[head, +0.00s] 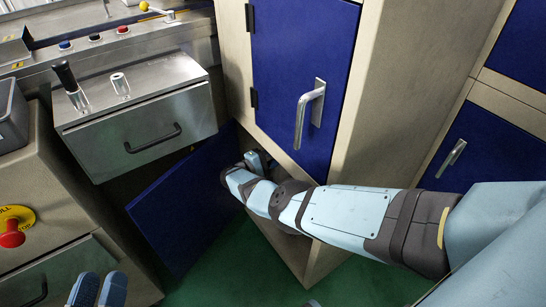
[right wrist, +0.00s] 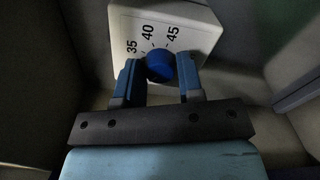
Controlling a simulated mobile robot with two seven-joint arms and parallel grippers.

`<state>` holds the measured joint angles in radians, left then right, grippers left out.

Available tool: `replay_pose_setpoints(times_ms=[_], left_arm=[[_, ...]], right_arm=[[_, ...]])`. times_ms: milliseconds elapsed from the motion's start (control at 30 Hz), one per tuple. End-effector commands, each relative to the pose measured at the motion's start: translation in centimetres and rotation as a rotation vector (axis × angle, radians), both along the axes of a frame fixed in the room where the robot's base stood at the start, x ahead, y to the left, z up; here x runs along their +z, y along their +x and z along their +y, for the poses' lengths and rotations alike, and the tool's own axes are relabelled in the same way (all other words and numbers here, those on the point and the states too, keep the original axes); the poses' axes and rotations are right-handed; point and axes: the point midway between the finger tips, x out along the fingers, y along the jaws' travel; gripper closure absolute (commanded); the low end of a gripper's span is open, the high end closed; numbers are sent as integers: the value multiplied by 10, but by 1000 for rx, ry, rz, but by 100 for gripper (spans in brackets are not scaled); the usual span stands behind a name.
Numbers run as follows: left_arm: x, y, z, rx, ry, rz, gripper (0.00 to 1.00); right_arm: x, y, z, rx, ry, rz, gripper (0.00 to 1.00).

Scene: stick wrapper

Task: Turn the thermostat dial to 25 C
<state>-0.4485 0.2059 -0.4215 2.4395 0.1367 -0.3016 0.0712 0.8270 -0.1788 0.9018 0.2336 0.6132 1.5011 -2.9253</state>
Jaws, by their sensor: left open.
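The blue thermostat dial (right wrist: 160,67) sits on a pale box (right wrist: 200,22) in the right wrist view. The numbers 35, 40 and 45 show on the box around the dial; 25 and any pointer mark are not visible. My right gripper (right wrist: 159,78) has one finger on each side of the dial, very close to it; I cannot tell whether both touch it. In the head view my right arm reaches into the lower cabinet, and the dial is hidden there. My left gripper (head: 98,290) is open and empty at the bottom left.
A blue cabinet door (head: 180,210) stands open left of my right arm. A closed blue door (head: 300,80) with a metal handle is above it. A metal drawer (head: 140,125) and a red button (head: 12,235) are at the left. Green floor (head: 235,265) is clear below.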

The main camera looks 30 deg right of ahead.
Motion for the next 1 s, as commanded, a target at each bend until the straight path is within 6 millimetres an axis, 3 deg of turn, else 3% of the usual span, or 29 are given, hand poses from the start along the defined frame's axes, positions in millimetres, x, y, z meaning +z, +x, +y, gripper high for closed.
replay_pose_setpoints(times_ms=[33,100,400,800,1000], left_arm=[[0,0,0,0,0,1,57],[0,0,0,0,0,1,57],[1,1,0,0,1,-3,57],[-5,3,-1,-8,11,8,57],[-8,3,-1,-13,21,24,57]], right_arm=[[-1,0,0,1,1,1,53],[-1,0,0,1,0,0,44],[0,0,4,2,1,-1,44],[-1,-5,63,2,1,0,44],[0,-6,75,1,0,0,44]])
